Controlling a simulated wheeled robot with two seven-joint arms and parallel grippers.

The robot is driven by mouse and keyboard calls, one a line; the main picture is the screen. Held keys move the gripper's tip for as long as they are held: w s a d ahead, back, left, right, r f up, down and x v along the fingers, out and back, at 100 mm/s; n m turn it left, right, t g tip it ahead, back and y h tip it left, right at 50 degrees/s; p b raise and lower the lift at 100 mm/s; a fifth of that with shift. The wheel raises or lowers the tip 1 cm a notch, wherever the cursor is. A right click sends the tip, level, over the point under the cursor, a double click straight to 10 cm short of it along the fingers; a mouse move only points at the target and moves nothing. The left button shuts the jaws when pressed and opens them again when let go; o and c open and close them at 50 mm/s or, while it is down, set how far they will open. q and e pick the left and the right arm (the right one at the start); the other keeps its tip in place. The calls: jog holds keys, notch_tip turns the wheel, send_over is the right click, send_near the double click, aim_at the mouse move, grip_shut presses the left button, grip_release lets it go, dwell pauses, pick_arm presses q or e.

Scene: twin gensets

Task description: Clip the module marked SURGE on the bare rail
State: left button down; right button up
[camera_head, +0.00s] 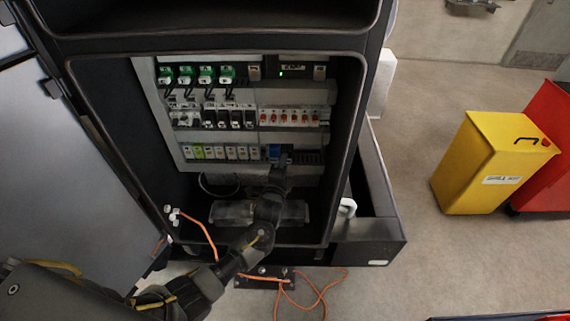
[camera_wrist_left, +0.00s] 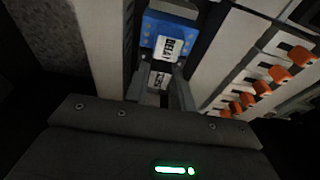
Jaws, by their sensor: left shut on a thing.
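My left gripper (camera_head: 283,166) reaches into the open cabinet at the lowest row of modules. In the left wrist view it is shut on a small module with a white label (camera_wrist_left: 158,79); the label's print is too blurred to read surely. A blue module (camera_wrist_left: 170,38) with a white label sits just beyond the fingertips; its print looks like RELAY. The lowest rail's dark stretch (camera_head: 309,157) lies right of the gripper. I cannot tell whether the held module touches the rail. My right gripper is out of view.
Rows of green connectors (camera_head: 207,75) and red-marked breakers (camera_head: 290,117) fill the upper rails. Orange toggles (camera_wrist_left: 270,78) lie right in the wrist view. An open drawer (camera_head: 372,229) stands at the cabinet's right. Orange cable (camera_head: 318,298) lies below. A yellow bin (camera_head: 489,160) stands farther right.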

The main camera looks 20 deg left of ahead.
pick_arm(q)
jog(key=shift+w, duration=0.15)
dwell(0.6)
jog(key=c, duration=1.1)
grip_release()
jog(key=s+b, duration=0.1)
jog(key=s, duration=1)
jog(key=shift+d, duration=0.25)
